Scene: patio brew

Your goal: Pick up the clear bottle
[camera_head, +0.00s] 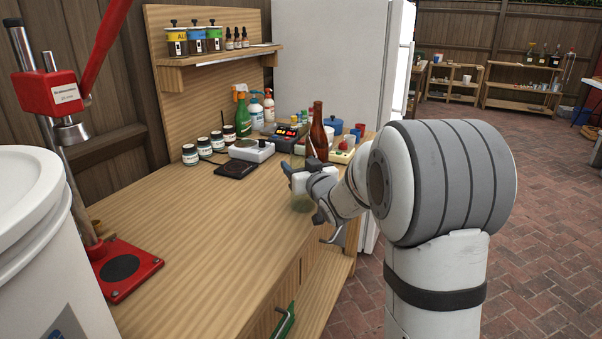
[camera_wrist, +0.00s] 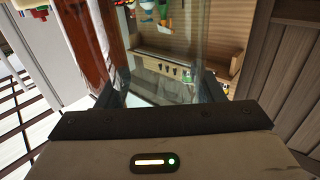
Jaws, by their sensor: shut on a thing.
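The clear bottle (camera_wrist: 165,62) is see-through and stands between the fingers of my gripper (camera_wrist: 160,92) in the wrist view. In the head view, my gripper (camera_head: 298,180) is at the right part of the workbench, shut around the bottle. Only the clear bottle's greenish lower end (camera_head: 302,204) shows plainly there, below the fingers; my gripper hides much of the rest. I cannot tell whether its base touches the bench top.
A brown bottle (camera_head: 318,132) stands close behind my gripper, among cups and small devices. A grey scale (camera_head: 252,151), dark jars and spray bottles line the back of the workbench (camera_head: 200,250). A red capper (camera_head: 125,268) and white bucket (camera_head: 40,250) are at left. The bench's middle is clear.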

